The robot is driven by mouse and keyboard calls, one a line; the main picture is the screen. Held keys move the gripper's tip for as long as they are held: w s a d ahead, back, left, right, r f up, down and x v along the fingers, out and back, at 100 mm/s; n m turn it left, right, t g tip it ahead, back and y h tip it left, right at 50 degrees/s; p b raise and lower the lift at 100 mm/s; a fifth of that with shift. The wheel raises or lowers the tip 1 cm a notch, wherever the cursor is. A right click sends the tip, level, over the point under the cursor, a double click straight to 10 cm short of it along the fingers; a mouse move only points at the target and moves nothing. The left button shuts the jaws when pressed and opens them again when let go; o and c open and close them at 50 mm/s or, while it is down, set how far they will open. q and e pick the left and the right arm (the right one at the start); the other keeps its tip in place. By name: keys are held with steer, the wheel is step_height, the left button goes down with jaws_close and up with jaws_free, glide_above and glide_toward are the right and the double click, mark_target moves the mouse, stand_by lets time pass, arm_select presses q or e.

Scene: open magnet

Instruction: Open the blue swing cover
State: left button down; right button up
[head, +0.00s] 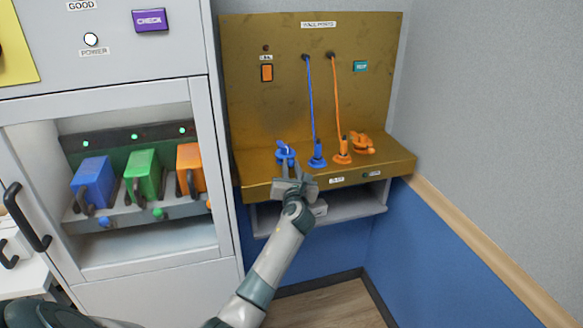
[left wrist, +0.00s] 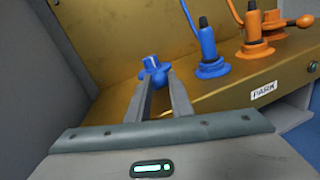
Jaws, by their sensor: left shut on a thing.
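The blue swing cover (head: 283,155) is a small blue piece with a pale top, at the left front of the brass-coloured ledge. It also shows in the left wrist view (left wrist: 152,65), straight ahead of the fingers. My left gripper (head: 289,170) reaches up to it from the front. In the left wrist view, the fingers (left wrist: 159,80) are shut on the cover's near, lower part, with a narrow gap between them. The exact contact is partly hidden by the fingers. My right gripper is not in view.
Just right of the cover stands a blue plug (head: 317,155) with a cable up to the back panel. An orange plug (head: 342,151) and orange cover (head: 362,143) stand further right. A grey cabinet (head: 228,200) with coloured handled blocks is close on the left. A shelf (head: 350,206) lies below the ledge.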

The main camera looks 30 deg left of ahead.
mark_target(278, 175)
arm_select(q)
steer(key=shift+s+a+r+m+t+h+p, duration=0.35)
steer(key=shift+s+a+m+t+h+p, duration=0.4)
steer(key=shift+p, duration=1.15)
steer(key=shift+s+a+f+m+t+h+p, duration=0.1)
steer(key=shift+s+a+m+t+h+p, duration=0.1)
steer(key=shift+s+a+m+h+p, duration=0.25)
steer(key=shift+s+a+f+m+t+h+p, duration=0.1)
steer(key=shift+s+a+m+t+h+p, duration=0.1)
steer(key=shift+a+h+p, duration=0.35)
steer(key=shift+d+f, duration=0.1)
steer(key=c, duration=1.6)
jaws_free()
steer(key=shift+s+d, duration=0.1)
steer(key=shift+b+v, duration=1.7)
steer(key=shift+v, duration=6.9)
